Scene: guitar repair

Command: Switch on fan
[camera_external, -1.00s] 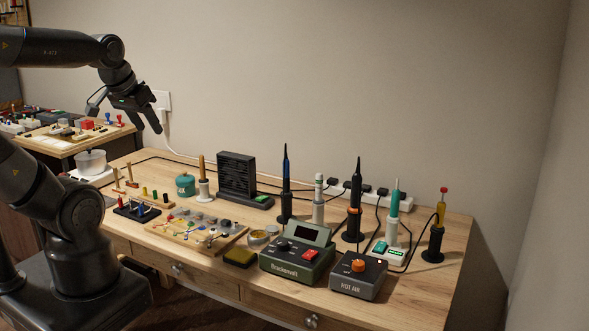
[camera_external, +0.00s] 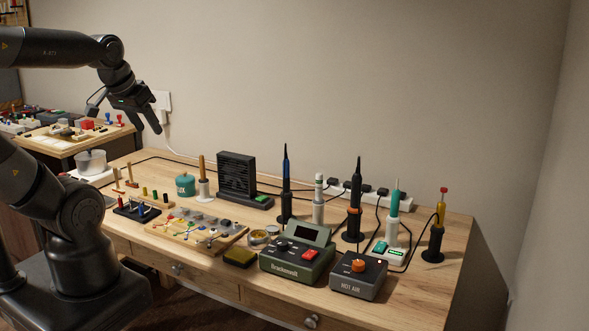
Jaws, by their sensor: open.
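The fan (camera_external: 237,174) is a dark, upright, box-shaped unit with a slatted front, standing toward the back of the workbench. Its low base (camera_external: 233,197) carries a green switch (camera_external: 262,198) at the right end. Whether the switch is on or off is too small to tell. My gripper (camera_external: 125,115) is open and empty. It hangs in the air above the left back of the bench, to the left of the fan and higher than it, with its fingers pointing down. It touches nothing.
A circuit board (camera_external: 197,229), a green solder station (camera_external: 297,256) and a hot air unit (camera_external: 358,276) stand in front of the fan. A blue-handled tool (camera_external: 286,180) stands upright right of the switch. A teal pot (camera_external: 185,185) and wooden-handled tool (camera_external: 202,170) stand left of the fan.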

